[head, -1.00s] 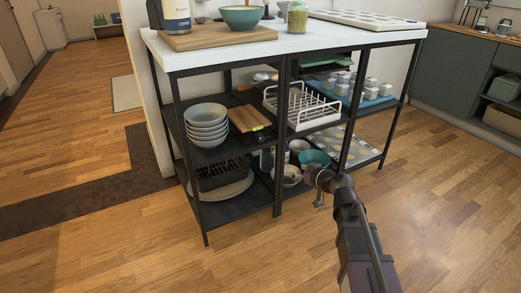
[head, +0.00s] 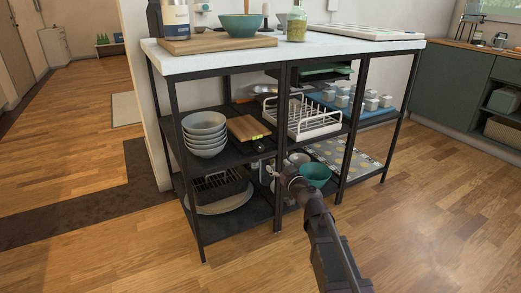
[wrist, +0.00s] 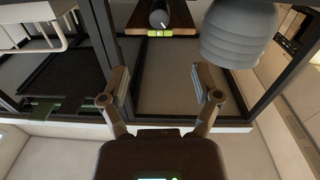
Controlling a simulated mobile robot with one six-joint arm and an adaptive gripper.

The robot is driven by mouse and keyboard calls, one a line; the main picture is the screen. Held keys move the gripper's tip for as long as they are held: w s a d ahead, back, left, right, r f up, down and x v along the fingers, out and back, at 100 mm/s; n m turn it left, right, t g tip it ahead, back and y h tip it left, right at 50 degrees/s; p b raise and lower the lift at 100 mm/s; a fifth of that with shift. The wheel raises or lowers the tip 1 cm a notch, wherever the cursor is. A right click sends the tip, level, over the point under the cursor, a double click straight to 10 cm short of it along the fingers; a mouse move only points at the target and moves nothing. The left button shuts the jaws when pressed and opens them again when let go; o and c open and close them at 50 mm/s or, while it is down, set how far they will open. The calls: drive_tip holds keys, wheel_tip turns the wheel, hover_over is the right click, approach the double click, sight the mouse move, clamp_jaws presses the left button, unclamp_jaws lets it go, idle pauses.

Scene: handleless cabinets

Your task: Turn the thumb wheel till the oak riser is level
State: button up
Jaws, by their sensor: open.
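The oak riser (head: 248,127) lies on the middle shelf between the stacked bowls and the white rack. A yellow-green level vial (head: 257,136) sits on its front edge, with a small dark round piece, apparently the thumb wheel (head: 258,146), beside it. In the wrist view, the vial (wrist: 160,33) and round grey wheel (wrist: 158,18) are at the top centre, beyond my fingertips. My gripper (wrist: 163,84) is open and empty, apart from the wheel. In the head view my gripper (head: 271,172) is low in front of the shelf. Bubble position and riser tilt are too small to tell.
Stacked grey bowls (head: 206,134) stand close beside the riser, and also show in the wrist view (wrist: 238,32). The white dish rack (head: 312,119) is on the other side. A dark frame post (head: 280,150) stands near my gripper. Teal bowl (head: 315,174) is below right.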

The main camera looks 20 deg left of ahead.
sight(261, 149)
drive_tip(key=x, duration=1.3)
drive_tip(key=shift+w+a, duration=0.25)
clamp_jaws()
drive_tip(key=shift+d, duration=0.15)
